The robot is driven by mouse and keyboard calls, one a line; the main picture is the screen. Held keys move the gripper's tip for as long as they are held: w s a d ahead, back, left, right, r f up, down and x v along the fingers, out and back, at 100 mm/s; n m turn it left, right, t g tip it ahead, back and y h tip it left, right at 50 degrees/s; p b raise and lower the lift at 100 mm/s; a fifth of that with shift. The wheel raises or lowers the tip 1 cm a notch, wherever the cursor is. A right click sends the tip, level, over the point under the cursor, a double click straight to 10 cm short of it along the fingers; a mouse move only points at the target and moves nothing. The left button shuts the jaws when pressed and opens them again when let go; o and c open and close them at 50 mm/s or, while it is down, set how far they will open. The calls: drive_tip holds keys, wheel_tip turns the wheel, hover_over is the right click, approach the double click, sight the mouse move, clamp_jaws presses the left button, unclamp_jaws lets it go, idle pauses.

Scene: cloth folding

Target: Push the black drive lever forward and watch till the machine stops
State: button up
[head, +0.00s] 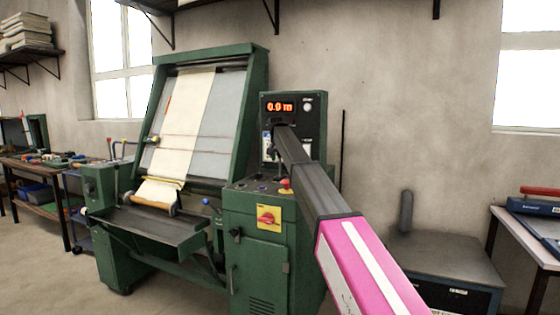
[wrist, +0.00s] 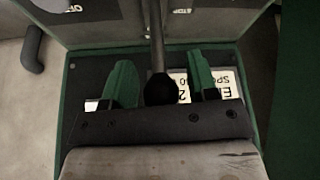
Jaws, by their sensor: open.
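The black drive lever (wrist: 160,88) shows in the wrist view as a dark rod with a round black knob. Its knob sits between the two green fingers of my gripper (wrist: 159,72). The fingers are apart, with a gap on both sides of the lever, and grip nothing. In the head view my arm reaches to the console of the green machine (head: 262,205) and hides the lever and most of my gripper. The red display (head: 281,107) on the console reads about 0.0 m. Pale cloth (head: 187,110) lies over the machine's sloping board.
A red switch on a yellow plate (head: 269,217) is on the cabinet front. A red button (head: 286,185) stands close beside my arm. A workbench (head: 40,165) is at left. A grey cabinet (head: 440,258) and a table (head: 530,230) are at right.

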drive_tip(key=shift+w+f, duration=0.25)
drive_tip(key=shift+f, duration=0.3)
clamp_jaws()
drive_tip(key=shift+g, duration=0.4)
drive_tip(key=w, duration=0.1)
drive_tip(key=w+d, duration=0.1)
drive_tip(key=w, duration=0.2)
drive_tip(key=shift+d+f, duration=0.2)
drive_tip(key=shift+f, duration=0.05)
drive_tip(key=shift+w+d+f, duration=0.25)
drive_tip(key=shift+w+f, duration=0.15)
drive_tip(key=shift+w, duration=0.1)
unclamp_jaws()
drive_tip(key=shift+s+r, duration=0.1)
